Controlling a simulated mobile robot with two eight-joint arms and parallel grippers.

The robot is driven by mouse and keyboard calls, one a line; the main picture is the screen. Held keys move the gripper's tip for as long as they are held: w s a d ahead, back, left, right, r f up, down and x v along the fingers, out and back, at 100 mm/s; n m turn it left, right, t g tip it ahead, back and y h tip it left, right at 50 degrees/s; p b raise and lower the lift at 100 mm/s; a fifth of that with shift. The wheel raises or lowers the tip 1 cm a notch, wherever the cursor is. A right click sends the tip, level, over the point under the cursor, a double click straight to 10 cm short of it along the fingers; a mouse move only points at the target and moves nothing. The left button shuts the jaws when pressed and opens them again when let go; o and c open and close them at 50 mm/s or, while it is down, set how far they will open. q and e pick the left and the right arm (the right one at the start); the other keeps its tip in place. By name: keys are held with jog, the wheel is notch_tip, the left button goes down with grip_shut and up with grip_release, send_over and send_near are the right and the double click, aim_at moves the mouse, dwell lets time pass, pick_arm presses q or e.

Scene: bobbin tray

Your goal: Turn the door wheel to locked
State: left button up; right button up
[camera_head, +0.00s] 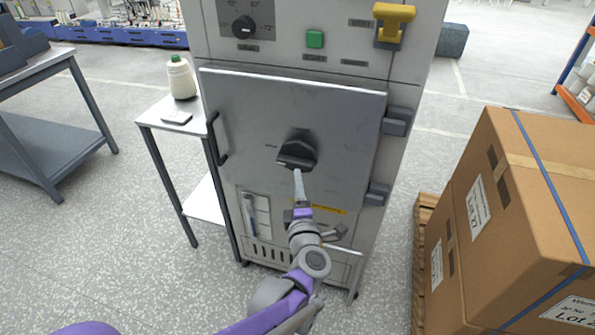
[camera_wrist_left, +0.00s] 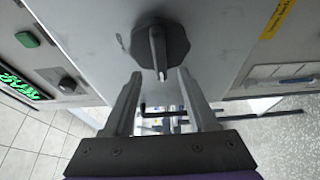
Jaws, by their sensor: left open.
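The door wheel (camera_head: 297,152) is a dark, lobed knob with a raised grip bar, on the front of the grey cabinet door (camera_head: 335,110). In the left wrist view the wheel (camera_wrist_left: 172,42) shows close up, its bar running down the picture. My left gripper (camera_head: 298,174) is just in front of the wheel, on its lower side. In the left wrist view its two fingers (camera_wrist_left: 158,76) are apart, with the end of the bar near the gap between their tips. I cannot tell whether they touch it. My right gripper is not in view.
A green button (camera_head: 314,39), a dial (camera_head: 243,27) and a yellow handle (camera_head: 394,22) sit above the door. A door handle (camera_head: 218,138) is at its left. Cardboard boxes (camera_head: 525,200) stand at the right.

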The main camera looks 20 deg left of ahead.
aim_at(296, 166)
pick_arm(q)
jog(key=x, duration=0.6)
jog(key=shift+w+a, duration=0.1)
jog(key=shift+w, duration=0.2)
grip_shut()
